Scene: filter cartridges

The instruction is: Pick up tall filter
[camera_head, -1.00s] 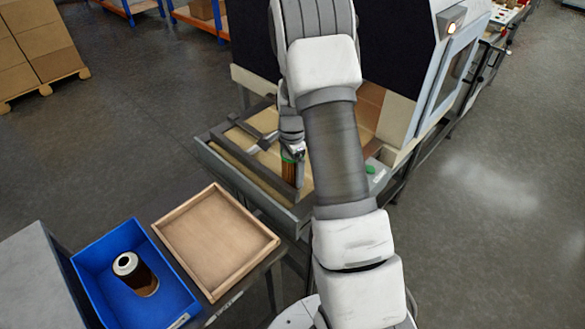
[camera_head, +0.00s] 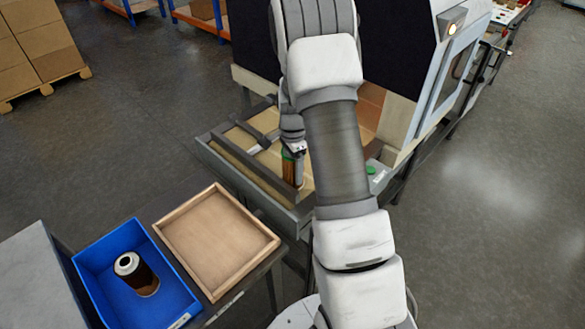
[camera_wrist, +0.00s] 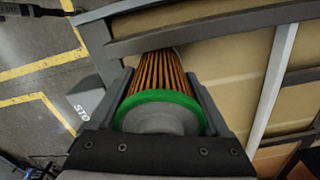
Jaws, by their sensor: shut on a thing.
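The tall filter has a green rim and orange-brown pleats; it shows in the wrist view (camera_wrist: 158,72) and in the head view (camera_head: 290,171). My gripper (camera_head: 292,150) is above it at its green end. In the wrist view my gripper (camera_wrist: 160,108) has one finger on each side of the filter and is shut on it. The filter is over the machine's tan bed. The wrist view looks down along it, and its far end is hidden, so I cannot tell whether it touches the bed.
A blue bin (camera_head: 84,258) holds a dark filter with a white end (camera_head: 137,274). A shallow wooden tray (camera_head: 216,240) beside it is empty. Grey rails (camera_head: 254,172) cross the machine bed near my gripper. A green button (camera_head: 371,169) is to the right.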

